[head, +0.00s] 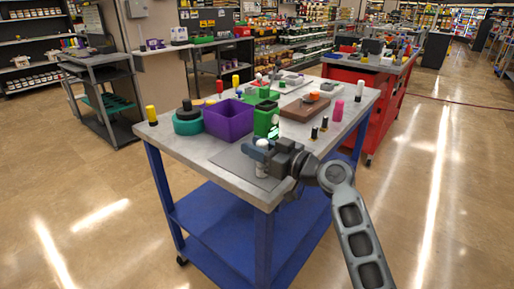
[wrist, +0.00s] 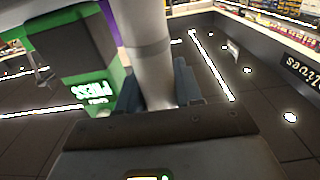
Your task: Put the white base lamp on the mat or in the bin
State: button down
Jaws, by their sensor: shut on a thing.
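The lamp also shows between the fingers in the wrist view (wrist: 150,50). The purple bin (head: 229,121) stands open on the table, left of and behind my gripper.
A green press (head: 266,120) stands just behind my gripper and fills the left of the wrist view (wrist: 90,65). A teal round part (head: 187,123) is left of the bin. Small black-and-gold pegs (head: 314,132) and a pink cylinder (head: 338,110) stand to the right.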

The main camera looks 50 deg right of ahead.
jog(key=shift+f+b, duration=0.25)
jog(key=shift+b, duration=0.05)
jog(key=c, duration=0.7)
grip_release()
jog(key=shift+r, duration=0.1)
jog(key=shift+c, duration=0.2)
